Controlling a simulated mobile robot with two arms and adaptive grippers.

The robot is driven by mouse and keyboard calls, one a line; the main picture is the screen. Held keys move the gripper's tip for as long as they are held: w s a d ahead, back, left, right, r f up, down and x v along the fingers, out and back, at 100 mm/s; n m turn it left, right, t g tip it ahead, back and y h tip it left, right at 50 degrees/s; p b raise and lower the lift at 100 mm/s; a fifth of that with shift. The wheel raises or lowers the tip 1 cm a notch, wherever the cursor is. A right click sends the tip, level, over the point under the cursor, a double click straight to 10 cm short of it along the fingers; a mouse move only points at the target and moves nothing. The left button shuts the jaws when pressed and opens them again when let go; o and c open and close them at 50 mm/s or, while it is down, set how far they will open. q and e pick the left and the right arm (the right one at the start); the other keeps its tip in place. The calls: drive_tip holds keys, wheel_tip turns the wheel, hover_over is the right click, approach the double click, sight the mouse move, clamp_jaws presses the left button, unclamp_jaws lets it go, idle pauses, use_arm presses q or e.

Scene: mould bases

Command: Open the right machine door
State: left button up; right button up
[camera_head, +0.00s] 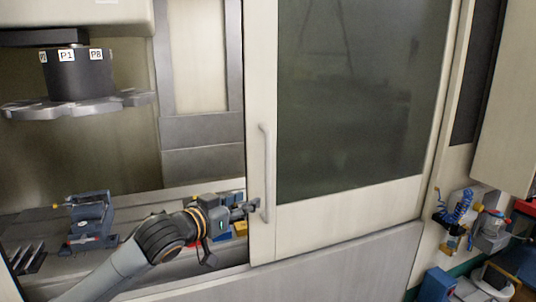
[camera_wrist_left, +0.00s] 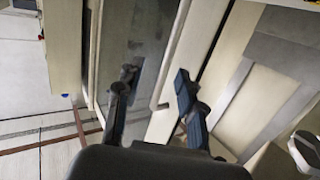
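The right machine door (camera_head: 262,105) is a cream panel with a large dark window (camera_head: 360,95). A pale vertical handle (camera_head: 265,160) sits near its left edge. My left gripper (camera_head: 255,207) reaches from the left to the handle's lower end. In the left wrist view the gripper (camera_wrist_left: 155,85) has its two dark fingers spread apart. A pale bar (camera_wrist_left: 170,60), which looks like the handle, runs between them. I see no clear contact of both fingers with it. The machine interior is open to view left of the door edge. My right gripper is not in view.
Inside the machine, a tool carousel (camera_head: 80,78) hangs at upper left, and a blue-grey vise (camera_head: 90,220) stands on the bed. Another blue fixture (camera_head: 220,245) lies partly behind my left arm. Hoses and fittings (camera_head: 460,210) are right of the door.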

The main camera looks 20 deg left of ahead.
use_arm(q)
drive_tip(key=t, duration=0.1)
approach(266, 154)
drive_tip(key=v, duration=0.3)
drive_tip(key=p+x, duration=0.5)
drive_tip(key=x, duration=0.7)
drive_tip(key=shift+w+r, duration=0.15)
drive_tip(key=shift+w, duration=0.15)
drive_tip(key=shift+w+d, duration=0.2)
drive_tip(key=shift+w, duration=0.45)
clamp_jaws()
